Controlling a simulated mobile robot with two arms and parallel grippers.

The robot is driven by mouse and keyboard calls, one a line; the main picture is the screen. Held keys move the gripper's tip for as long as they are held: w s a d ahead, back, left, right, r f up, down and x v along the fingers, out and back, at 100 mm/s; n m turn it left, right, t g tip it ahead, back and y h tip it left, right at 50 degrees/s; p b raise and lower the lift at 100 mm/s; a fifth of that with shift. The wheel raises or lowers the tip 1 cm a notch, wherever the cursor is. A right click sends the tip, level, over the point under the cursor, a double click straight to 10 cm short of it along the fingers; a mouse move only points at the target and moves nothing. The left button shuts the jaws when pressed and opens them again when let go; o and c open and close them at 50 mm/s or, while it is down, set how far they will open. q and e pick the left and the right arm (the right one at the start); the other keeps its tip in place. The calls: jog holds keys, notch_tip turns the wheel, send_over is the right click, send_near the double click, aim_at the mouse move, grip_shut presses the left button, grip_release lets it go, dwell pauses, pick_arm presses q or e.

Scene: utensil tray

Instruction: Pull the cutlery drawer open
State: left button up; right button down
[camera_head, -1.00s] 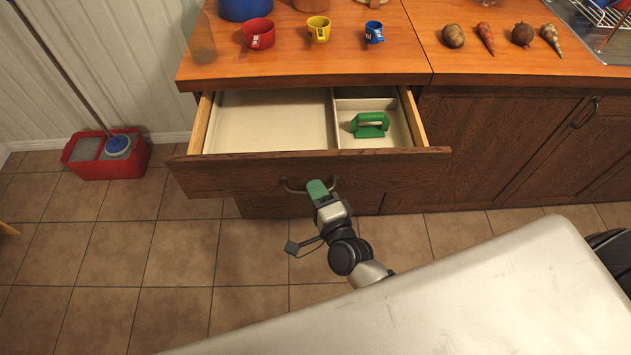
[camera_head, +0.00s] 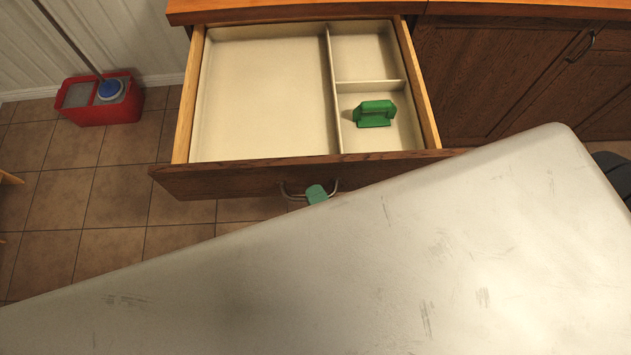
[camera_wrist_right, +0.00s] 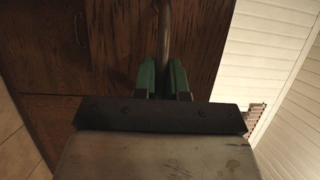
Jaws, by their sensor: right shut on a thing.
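The cutlery drawer (camera_head: 230,180) stands well open, with its pale insert split into one large left compartment and two smaller right ones. A green handled object (camera_head: 374,114) lies in the front right compartment. The drawer's metal bar handle (camera_head: 290,193) is on its front. My right gripper (camera_head: 317,194) is at the handle; only its green tip shows in the head view. In the right wrist view its green fingers (camera_wrist_right: 163,80) are shut on either side of the handle bar (camera_wrist_right: 164,35). My left gripper is not in view.
A pale scuffed surface, seemingly part of my own body, covers the lower right. A red mop bucket (camera_head: 104,112) stands on the tiled floor at the left. The wooden counter edge (camera_head: 300,10) runs above the drawer. A closed cabinet (camera_head: 480,75) is to the right.

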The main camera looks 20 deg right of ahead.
jog(key=shift+s, duration=0.1)
jog(key=c, duration=1.2)
grip_release()
jog(key=s, duration=0.3)
jog(key=s+b, duration=0.1)
jog(key=s, duration=0.3)
jog(key=s+d+b, duration=0.1)
jog(key=s, duration=0.2)
jog(key=shift+s+d+f, duration=0.1)
jog(key=shift+s+f, duration=0.05)
jog(key=shift+s, duration=0.2)
notch_tip(320, 180, down, 22)
jog(key=d+n+g+y, duration=0.2)
jog(key=n+g, duration=0.5)
jog(key=n, duration=0.4)
jog(key=s+d+f+n+g+h, duration=0.1)
jog(key=s+d+f+n+g, duration=0.1)
jog(key=s+d+f+g, duration=0.1)
jog(key=s+d+f+n+g+h, duration=0.1)
jog(key=s+d+f+n+g, duration=0.2)
jog(key=f, duration=0.5)
jog(key=s+d+f+n+g+h, duration=0.2)
jog(key=s+d+f+n+g, duration=0.1)
jog(key=s+d+f+g, duration=0.1)
jog(key=shift+s+d+f, duration=0.2)
jog(key=shift+s+f, duration=0.2)
jog(key=shift+s, duration=0.15)
jog(key=shift+s+d+f, duration=0.15)
jog(key=shift+s+f, duration=0.25)
jog(key=shift+s, duration=0.15)
